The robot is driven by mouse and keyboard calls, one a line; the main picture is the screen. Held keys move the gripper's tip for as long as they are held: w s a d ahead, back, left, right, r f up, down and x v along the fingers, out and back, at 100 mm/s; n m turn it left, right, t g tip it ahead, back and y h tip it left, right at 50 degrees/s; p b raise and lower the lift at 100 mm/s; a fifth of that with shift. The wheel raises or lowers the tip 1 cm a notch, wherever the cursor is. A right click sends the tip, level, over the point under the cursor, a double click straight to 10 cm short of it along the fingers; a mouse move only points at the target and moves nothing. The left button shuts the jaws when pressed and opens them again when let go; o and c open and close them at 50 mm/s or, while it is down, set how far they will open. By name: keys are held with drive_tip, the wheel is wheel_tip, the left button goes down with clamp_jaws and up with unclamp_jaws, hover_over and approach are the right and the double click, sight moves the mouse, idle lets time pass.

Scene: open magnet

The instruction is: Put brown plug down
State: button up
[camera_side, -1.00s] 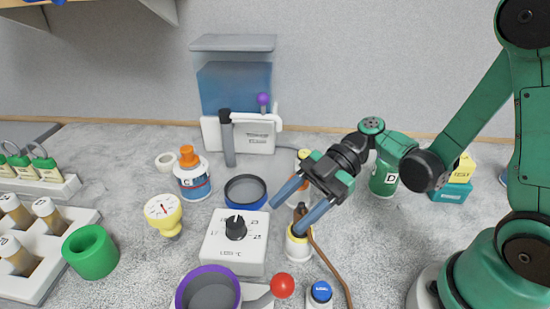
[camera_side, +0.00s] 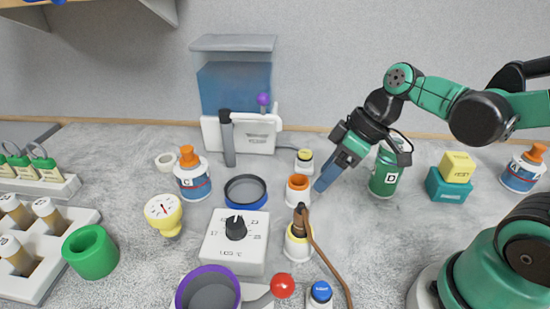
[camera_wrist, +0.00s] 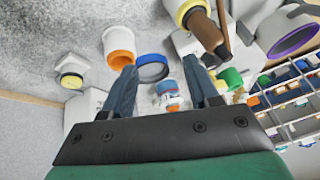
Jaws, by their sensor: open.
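The brown plug (camera_side: 299,222) with its brown cord stands in a white holder with a yellow rim (camera_side: 298,243), right of the temperature box. My gripper (camera_side: 322,186) is up and to the right of the plug, apart from it, with its fingers slanting down to the left beside the orange-rimmed white holder (camera_side: 298,188). In the wrist view my gripper (camera_wrist: 160,85) has its two fingers spread with nothing held between them. The brown plug (camera_wrist: 205,30) shows there at the top right, in its yellow-rimmed holder (camera_wrist: 185,10).
A green bottle D (camera_side: 385,174) stands just right of my gripper. A small yellow-topped holder (camera_side: 304,160) is behind. A white temperature box (camera_side: 236,241), blue-rimmed dish (camera_side: 246,191), red ball (camera_side: 283,286) and blue button (camera_side: 321,292) crowd the left and front.

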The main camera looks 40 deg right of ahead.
drive_tip(key=r+m+t+h, duration=0.1)
drive_tip(key=d+r+m+t+h, duration=0.1)
drive_tip(key=m, duration=0.1)
drive_tip(key=d+m+t+h, duration=0.1)
drive_tip(key=m+h, duration=0.1)
drive_tip(key=shift+w+d+r, duration=0.15)
drive_tip(key=shift+w+r, duration=0.2)
drive_tip(key=shift+r, duration=0.05)
idle(0.8)
